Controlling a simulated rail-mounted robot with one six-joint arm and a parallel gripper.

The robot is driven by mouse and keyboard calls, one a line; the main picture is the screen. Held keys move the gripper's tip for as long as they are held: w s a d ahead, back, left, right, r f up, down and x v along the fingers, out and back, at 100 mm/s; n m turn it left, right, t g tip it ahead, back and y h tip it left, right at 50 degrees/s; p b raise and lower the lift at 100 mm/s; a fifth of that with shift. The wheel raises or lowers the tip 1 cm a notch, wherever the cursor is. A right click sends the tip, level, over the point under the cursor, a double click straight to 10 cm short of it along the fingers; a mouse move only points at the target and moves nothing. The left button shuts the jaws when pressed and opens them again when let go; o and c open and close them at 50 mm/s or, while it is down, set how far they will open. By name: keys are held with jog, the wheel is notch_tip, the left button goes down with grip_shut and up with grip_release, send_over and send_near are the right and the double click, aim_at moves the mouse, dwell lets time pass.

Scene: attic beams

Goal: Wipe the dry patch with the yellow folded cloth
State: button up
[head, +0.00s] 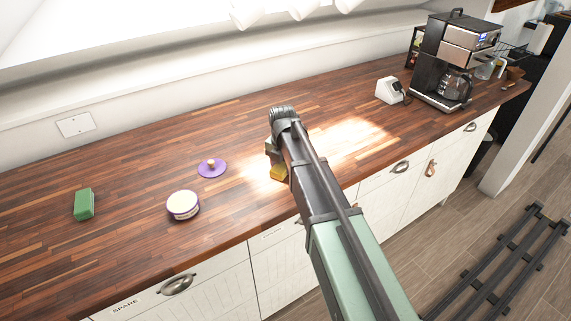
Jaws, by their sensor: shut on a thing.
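My gripper (276,160) is over the wooden countertop near its middle, mostly hidden behind my own arm. The yellow folded cloth (279,173) shows just below it, partly covered by the arm, and my gripper is shut on it. I cannot tell whether the cloth touches the counter. A dry patch cannot be clearly told apart from the bright sunlit area of wood around the gripper.
A purple lid with a knob (211,168) and a round purple-and-cream tin (183,205) lie left of my gripper. A green block (84,204) is farther left. A coffee maker (452,62) and a small white device (389,90) stand at the right back. Counter (130,170) between them is clear.

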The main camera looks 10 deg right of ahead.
jog(key=shift+r+p, duration=3)
notch_tip(320, 180, up, 3)
jog(key=p, duration=0.3)
jog(key=shift+r, duration=0.15)
